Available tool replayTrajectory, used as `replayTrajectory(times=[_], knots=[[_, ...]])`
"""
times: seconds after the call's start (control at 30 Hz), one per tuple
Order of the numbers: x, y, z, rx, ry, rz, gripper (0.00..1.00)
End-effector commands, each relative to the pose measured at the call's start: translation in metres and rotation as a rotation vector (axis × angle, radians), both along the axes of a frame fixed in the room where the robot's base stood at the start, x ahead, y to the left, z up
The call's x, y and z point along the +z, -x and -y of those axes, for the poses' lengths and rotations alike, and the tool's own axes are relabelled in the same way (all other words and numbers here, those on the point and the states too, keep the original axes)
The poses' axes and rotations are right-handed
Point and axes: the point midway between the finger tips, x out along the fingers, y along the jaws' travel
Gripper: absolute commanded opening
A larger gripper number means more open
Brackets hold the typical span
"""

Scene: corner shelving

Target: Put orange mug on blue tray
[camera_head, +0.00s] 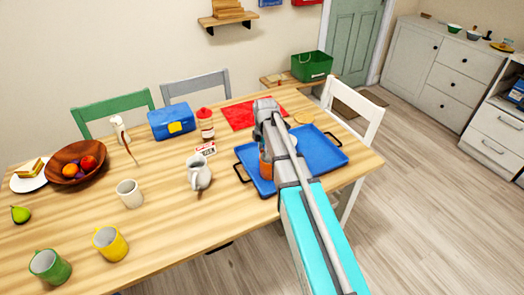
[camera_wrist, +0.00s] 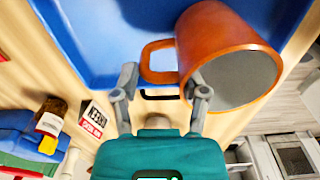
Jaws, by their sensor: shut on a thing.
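The orange mug (camera_head: 265,167) is at the left part of the blue tray (camera_head: 322,152), partly hidden behind my arm. In the wrist view the mug (camera_wrist: 222,52) lies sideways in the picture with its grey inside showing. My gripper (camera_wrist: 165,90) is shut on the mug, its fingers on either side of the handle. The blue tray (camera_wrist: 100,35) fills the upper part of that view behind the mug. I cannot tell whether the mug touches the tray.
A small white pitcher (camera_head: 199,172) stands left of the tray. A red mat (camera_head: 240,117) lies behind it. A white cup (camera_head: 130,194), a yellow mug (camera_head: 110,243) and a green mug (camera_head: 49,266) stand further left. A white chair (camera_head: 352,115) is at the right.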

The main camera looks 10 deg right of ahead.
Motion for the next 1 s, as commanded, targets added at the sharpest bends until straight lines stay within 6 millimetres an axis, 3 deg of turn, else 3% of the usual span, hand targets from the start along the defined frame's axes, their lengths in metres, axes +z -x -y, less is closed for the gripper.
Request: replayTrajectory(times=[0.03, 0.07, 0.23, 0.73, 1.0], knots=[[-0.002, 0.0, 0.0, 0.0, 0.0, 0.0, 0.0], [-0.002, 0.0, 0.0, 0.0, 0.0, 0.0, 0.59], [-0.001, 0.0, 0.0, 0.0, 0.0, 0.0, 0.91], [0.0, 0.0, 0.0, 0.0, 0.0, 0.0, 0.92], [0.012, 0.0, 0.0, 0.0, 0.0, 0.0, 0.92]])
